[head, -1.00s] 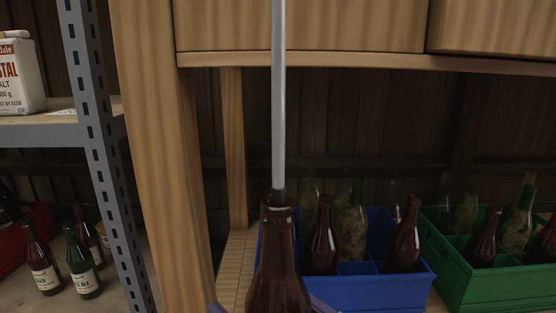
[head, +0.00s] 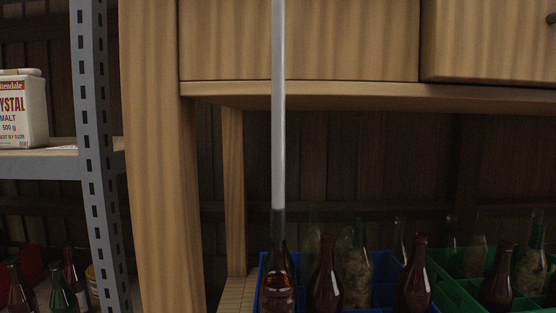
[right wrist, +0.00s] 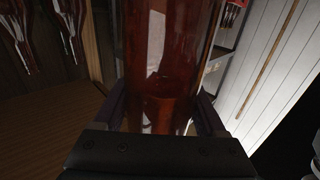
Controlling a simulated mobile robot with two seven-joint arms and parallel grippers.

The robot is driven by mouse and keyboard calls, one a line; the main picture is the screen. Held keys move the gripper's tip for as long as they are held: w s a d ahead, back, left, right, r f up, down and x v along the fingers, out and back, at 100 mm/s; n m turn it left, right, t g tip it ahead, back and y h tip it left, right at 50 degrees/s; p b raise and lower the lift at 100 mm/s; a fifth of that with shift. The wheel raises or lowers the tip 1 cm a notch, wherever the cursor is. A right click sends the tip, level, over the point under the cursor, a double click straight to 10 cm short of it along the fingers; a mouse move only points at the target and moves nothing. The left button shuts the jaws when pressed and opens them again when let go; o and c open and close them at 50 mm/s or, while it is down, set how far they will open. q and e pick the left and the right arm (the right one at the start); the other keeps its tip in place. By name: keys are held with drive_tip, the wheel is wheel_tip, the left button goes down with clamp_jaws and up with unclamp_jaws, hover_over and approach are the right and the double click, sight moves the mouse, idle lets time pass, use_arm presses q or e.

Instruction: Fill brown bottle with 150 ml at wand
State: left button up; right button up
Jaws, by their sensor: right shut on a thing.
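The brown bottle (right wrist: 165,70) is held in my right gripper (right wrist: 165,120), whose fingers close on both sides of it in the right wrist view. Its neck (head: 278,280) shows at the bottom of the head view; the rest is cut off. The grey wand (head: 278,120) hangs straight down, its dark tip (head: 278,222) in line with the bottle's mouth. I cannot tell how deep the tip sits. A faint level line shows in the brown glass in the right wrist view, but the amount is unclear. My left gripper is out of view.
A blue crate (head: 383,298) with brown and clear bottles stands behind, and a green crate (head: 440,285) to its right. A wooden cabinet (head: 300,45) hangs above. A metal shelf post (head: 95,150) and a malt box (head: 20,110) are at left.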

drive_tip(key=shift+s+r+p, duration=0.15)
drive_tip(key=shift+s+p, duration=0.45)
drive_tip(key=shift+s, duration=0.3)
drive_tip(key=s+p, duration=0.4)
drive_tip(key=s, duration=1)
